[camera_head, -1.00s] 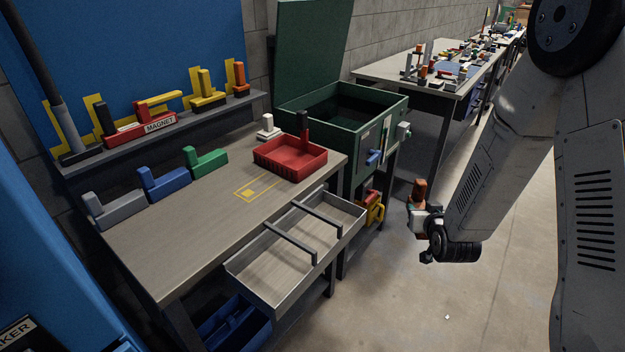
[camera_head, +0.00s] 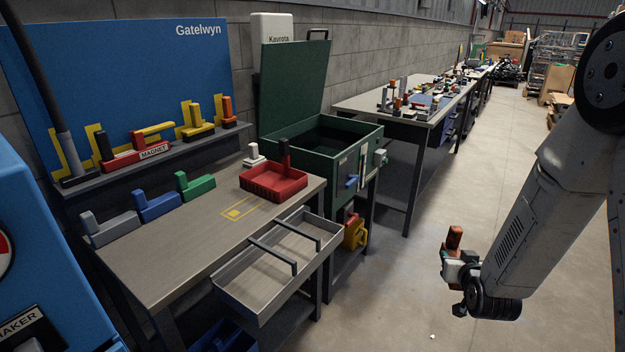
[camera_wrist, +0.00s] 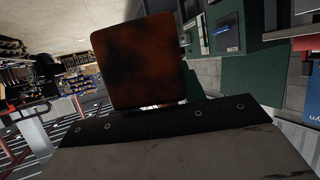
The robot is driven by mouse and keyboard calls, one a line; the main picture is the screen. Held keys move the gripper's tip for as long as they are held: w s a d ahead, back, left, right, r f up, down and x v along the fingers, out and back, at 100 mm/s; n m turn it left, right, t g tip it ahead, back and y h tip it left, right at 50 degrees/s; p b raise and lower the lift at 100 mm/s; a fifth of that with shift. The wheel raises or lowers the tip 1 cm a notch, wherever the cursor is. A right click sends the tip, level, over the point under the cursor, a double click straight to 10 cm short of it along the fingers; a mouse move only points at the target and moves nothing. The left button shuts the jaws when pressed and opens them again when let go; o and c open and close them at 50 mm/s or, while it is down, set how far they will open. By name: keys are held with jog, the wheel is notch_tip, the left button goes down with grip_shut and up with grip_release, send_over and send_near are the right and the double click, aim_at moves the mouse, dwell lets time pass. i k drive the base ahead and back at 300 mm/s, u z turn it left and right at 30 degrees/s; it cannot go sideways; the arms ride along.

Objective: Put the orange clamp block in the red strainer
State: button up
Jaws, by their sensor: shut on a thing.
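My gripper (camera_head: 452,264) is at the right of the head view, out over the floor. It is shut on a rusty-orange block, the orange clamp block (camera_head: 454,238), which stands up out of the jaws. In the wrist view the block (camera_wrist: 140,62) fills the upper middle, dark and blotched, above the gripper's edge. The red strainer (camera_head: 273,187) is a shallow ribbed tray with a dark red upright handle. It sits at the back right of the workbench, well left of my gripper. Its inside is only partly visible.
A drawer (camera_head: 280,265) with two bars stands open at the bench front. Grey, blue and green blocks (camera_head: 155,205) line the bench's back left. A shelf holds more blocks, one orange (camera_head: 228,108). A green chest (camera_head: 330,150) with raised lid stands behind the bench. Floor by my gripper is clear.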

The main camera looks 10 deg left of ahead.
aim_at(273, 185)
jog(key=z, duration=0.5)
jog(key=i, duration=1.05)
jog(key=u, duration=0.35)
